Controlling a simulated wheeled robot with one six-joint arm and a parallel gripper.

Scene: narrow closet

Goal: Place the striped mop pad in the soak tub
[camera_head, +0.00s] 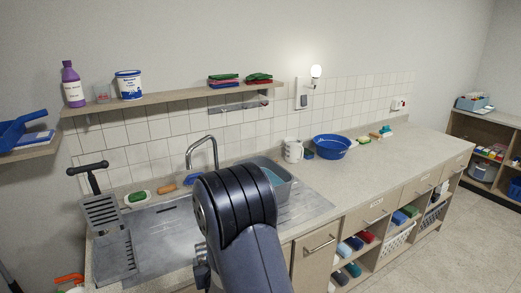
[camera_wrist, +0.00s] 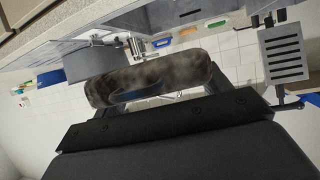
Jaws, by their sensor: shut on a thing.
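My gripper (camera_wrist: 150,92) is shut on a rounded, mottled grey-brown pad (camera_wrist: 185,76) with a dark blue band along it. I take it for the mop pad, though clear stripes do not show. In the head view my arm hides the gripper and the pad. A grey tub (camera_head: 283,188) with something teal inside stands at the right side of the sink, partly behind my arm. It also seems to show in the wrist view (camera_wrist: 96,62), beyond the pad. The pad is apart from the tub.
A metal sink (camera_head: 160,240) with a dark grey rack (camera_head: 108,225) lies left of my arm, below a tap (camera_head: 202,150). A white jug (camera_head: 293,150) and blue basin (camera_head: 332,147) stand right of the tub. A wall shelf (camera_head: 185,97) hangs above. The right counter (camera_head: 400,155) is mostly clear.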

